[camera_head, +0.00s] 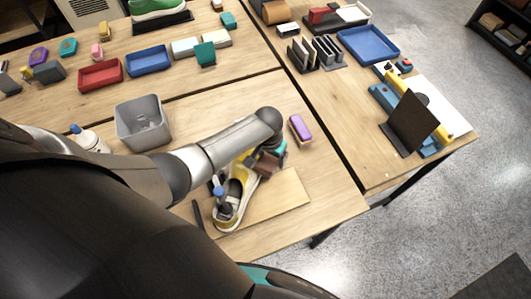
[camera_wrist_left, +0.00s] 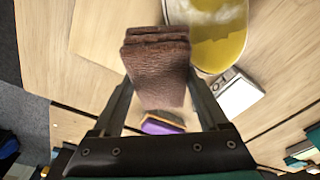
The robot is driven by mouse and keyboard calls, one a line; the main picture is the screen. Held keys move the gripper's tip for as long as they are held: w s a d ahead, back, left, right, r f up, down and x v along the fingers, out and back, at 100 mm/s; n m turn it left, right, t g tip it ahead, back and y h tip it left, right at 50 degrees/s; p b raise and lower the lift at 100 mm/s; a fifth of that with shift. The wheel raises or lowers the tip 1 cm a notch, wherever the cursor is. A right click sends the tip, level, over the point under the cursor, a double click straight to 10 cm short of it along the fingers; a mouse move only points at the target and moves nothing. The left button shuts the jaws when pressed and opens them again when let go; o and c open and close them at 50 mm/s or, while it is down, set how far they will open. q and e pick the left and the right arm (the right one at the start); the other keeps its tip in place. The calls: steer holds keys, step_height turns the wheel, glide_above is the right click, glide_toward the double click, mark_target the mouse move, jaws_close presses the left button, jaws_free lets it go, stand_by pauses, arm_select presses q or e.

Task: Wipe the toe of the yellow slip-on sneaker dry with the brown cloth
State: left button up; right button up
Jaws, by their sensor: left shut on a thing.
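The yellow slip-on sneaker (camera_head: 236,194) lies on a light wooden board (camera_head: 285,196), partly hidden by my left arm. My left gripper (camera_head: 262,163) is shut on the folded brown cloth (camera_head: 267,165), at the sneaker's far end. In the left wrist view the cloth (camera_wrist_left: 158,72) sits between the fingers of my left gripper (camera_wrist_left: 159,84). The yellow toe of the sneaker (camera_wrist_left: 222,48) is just beside the cloth and carries a whitish patch. I cannot tell whether cloth and toe touch. I do not make out my right gripper.
A purple-topped brush (camera_head: 300,127) lies just beyond the board. A grey bin (camera_head: 142,122) and a white bottle (camera_head: 90,140) stand to the left. Red (camera_head: 100,75) and blue (camera_head: 148,60) trays are farther back. The tabletop right of the board is clear.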

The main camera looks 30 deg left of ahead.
arm_select(q)
steer(key=shift+w+r, duration=0.2)
steer(key=shift+r, duration=0.6)
steer(key=shift+w+r, duration=0.25)
steer(key=shift+r, duration=0.6)
steer(key=shift+w+r, duration=0.2)
steer(key=shift+r, duration=0.6)
steer(key=shift+w+a+r, duration=0.25)
steer(key=shift+a+r, duration=0.35)
steer(key=shift+a, duration=0.05)
steer(key=shift+w+a+r, duration=0.25)
steer(key=shift+a+r, duration=0.35)
steer(key=shift+r, duration=0.05)
steer(key=shift+w+a+r, duration=0.25)
steer(key=shift+a+r, duration=0.35)
steer(key=shift+a, duration=0.05)
